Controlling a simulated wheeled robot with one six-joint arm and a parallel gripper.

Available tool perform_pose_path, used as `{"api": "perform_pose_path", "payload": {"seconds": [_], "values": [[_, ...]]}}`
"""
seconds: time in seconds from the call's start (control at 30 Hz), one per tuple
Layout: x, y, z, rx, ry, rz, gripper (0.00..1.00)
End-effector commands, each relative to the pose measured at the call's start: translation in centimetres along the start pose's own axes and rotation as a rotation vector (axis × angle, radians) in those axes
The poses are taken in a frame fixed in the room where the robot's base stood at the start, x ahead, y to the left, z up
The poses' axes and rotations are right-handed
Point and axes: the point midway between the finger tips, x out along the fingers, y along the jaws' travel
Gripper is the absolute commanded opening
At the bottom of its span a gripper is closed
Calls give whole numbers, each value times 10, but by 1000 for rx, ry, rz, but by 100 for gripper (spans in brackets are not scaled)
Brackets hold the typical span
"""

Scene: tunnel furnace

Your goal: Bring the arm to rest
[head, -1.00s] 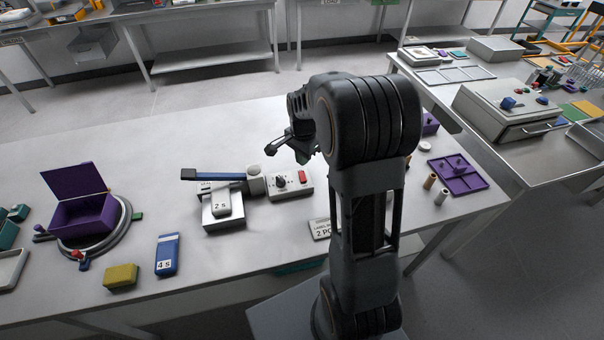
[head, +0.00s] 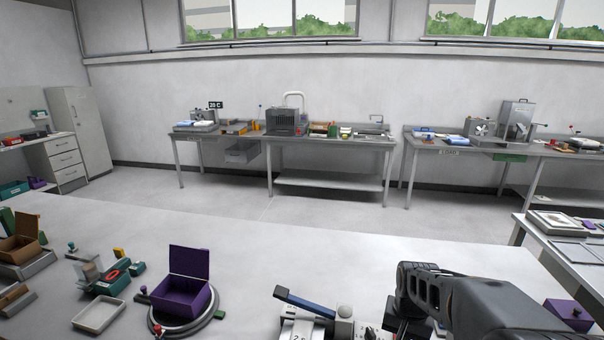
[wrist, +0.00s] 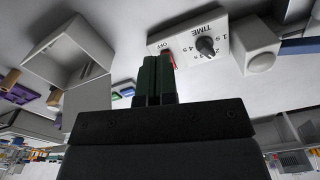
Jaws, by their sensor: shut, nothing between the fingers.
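My gripper shows in the wrist view (wrist: 154,80) as two dark green fingers pressed together with nothing between them. In that view the fingertips appear near a white timer box (wrist: 205,45) with a dial and a red OFF switch; I cannot tell the exact gap. In the head view my black arm (head: 470,300) reaches in at the bottom right, over the near table. The gripper itself is mostly hidden or cut off there.
The near table (head: 300,260) carries a purple open box (head: 183,295) on a round base, a white tray (head: 99,315) and a blue-handled device (head: 306,303). A purple item (head: 568,314) lies right of my arm. Benches stand along the far wall; the floor between is clear.

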Motion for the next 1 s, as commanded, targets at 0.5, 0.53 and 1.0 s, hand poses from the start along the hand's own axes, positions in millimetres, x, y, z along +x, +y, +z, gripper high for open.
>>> {"api": "perform_pose_path", "payload": {"seconds": [0.5, 0.53, 1.0], "values": [[-71, -11, 99, -432, 295, -65, 0], [-74, -12, 100, -435, 306, -69, 0], [-80, -13, 102, -442, 330, -76, 0]]}}
